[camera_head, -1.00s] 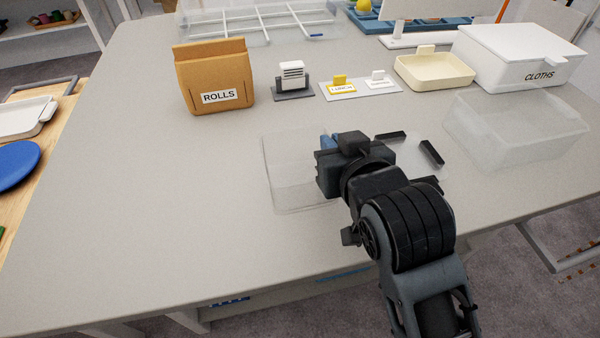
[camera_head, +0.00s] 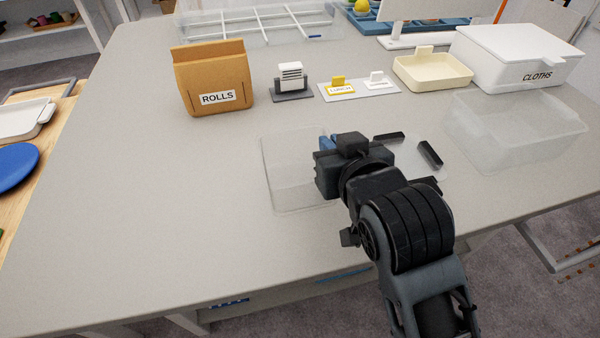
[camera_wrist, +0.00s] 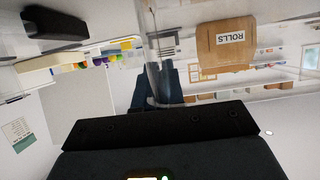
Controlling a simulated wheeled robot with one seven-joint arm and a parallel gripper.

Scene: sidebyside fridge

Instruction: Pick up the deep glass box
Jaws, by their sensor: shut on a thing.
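The deep glass box (camera_head: 290,185) is clear and stands on the grey table in the head view, left of my gripper. My gripper (camera_head: 325,150) is at its right side, with the blue fingertips partly hidden behind the dark gripper body. In the wrist view, my gripper (camera_wrist: 157,88) is shut on a clear upright wall of the glass box (camera_wrist: 149,45), one finger on each side. My arm hides part of the box's right side in the head view. I cannot tell whether the box's base touches the table.
A frosted clear box (camera_head: 515,130) stands further right, before a white CLOTHS box (camera_head: 520,50). A brown ROLLS holder (camera_head: 213,80), label stands and a cream tray (camera_head: 433,72) are behind. The table's left is clear.

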